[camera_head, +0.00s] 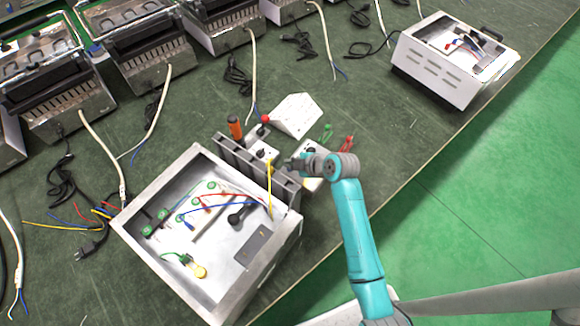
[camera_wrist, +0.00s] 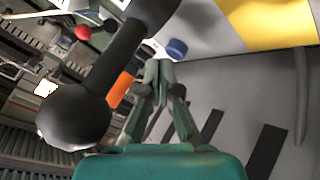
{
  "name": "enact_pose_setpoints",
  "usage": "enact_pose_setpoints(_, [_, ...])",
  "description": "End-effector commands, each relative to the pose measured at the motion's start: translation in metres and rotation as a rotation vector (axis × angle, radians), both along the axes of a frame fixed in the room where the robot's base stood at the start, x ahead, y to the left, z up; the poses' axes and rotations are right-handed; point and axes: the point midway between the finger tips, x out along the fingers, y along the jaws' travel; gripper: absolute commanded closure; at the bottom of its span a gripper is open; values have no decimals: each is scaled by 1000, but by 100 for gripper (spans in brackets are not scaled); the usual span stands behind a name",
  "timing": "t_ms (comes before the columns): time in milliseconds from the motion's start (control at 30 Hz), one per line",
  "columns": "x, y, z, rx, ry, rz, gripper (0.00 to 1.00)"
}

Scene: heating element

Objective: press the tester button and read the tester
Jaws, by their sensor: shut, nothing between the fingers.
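My gripper (camera_head: 294,163) is shut and empty, low over a small pale box (camera_head: 311,182) beside the open metal housing; this box looks like the tester, and my gripper partly hides it. In the wrist view my shut fingertips (camera_wrist: 160,68) point at a pale panel. A round blue button (camera_wrist: 177,48) stands on the panel just beyond the tips; I cannot tell whether they touch it. A yellow patch (camera_wrist: 270,22) lies on the panel to the right. I see no readable display in either view.
The open housing (camera_head: 133,235) with wiring stands left of my gripper. An orange-handled tool (camera_head: 235,127), a red ball (camera_head: 265,118), a white wedge (camera_head: 296,115) and red clips (camera_head: 347,143) are close by. In the wrist view a black knobbed bar (camera_wrist: 75,115) crosses close to the camera.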

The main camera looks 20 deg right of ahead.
Motion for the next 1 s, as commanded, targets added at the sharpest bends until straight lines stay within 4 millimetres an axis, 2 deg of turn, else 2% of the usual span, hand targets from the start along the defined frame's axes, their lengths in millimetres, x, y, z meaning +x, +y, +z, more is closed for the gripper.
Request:
enact_pose_setpoints(33, [-8,1,-17,5,37,0,100])
enact_pose_setpoints(100, [-8,1,-18,5,37,0,100])
enact_pose_setpoints(667, [-8,1,-18,5,38,0,100])
enact_pose_setpoints(1000, [-8,2,-8,5,33,1,100])
